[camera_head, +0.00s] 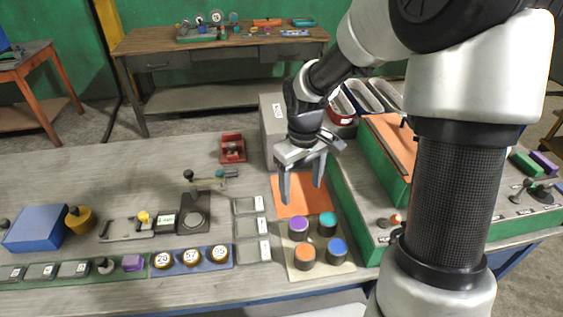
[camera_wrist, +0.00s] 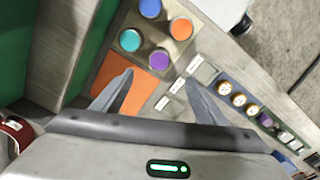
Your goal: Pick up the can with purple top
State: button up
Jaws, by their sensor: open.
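The can with the purple top (camera_head: 298,226) stands upright on a pale tray (camera_head: 325,268) near the table's front edge. It shares the tray with a teal-topped can (camera_head: 327,221), an orange-topped can (camera_head: 304,253) and a blue-topped can (camera_head: 337,248). My gripper (camera_head: 301,196) is open and empty, pointing down above the orange mat, behind the cans. In the wrist view the purple can (camera_wrist: 159,60) lies ahead of my two fingers (camera_wrist: 158,92), apart from them.
An orange mat (camera_head: 290,185) lies behind the tray. Small labelled pads (camera_head: 247,227) are left of the cans, beside a blue strip with numbered discs (camera_head: 220,257). A green-sided raised block (camera_head: 354,220) stands close on the right. A red holder (camera_head: 232,149) is farther back.

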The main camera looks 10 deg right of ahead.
aim_at(298, 222)
jog(key=f, duration=1.3)
jog(key=shift+w+a+f, duration=0.1)
jog(key=shift+w+f, duration=0.1)
jog(key=shift+w, duration=0.2)
jog(key=shift+f, duration=2.65)
jog(key=c, duration=1.3)
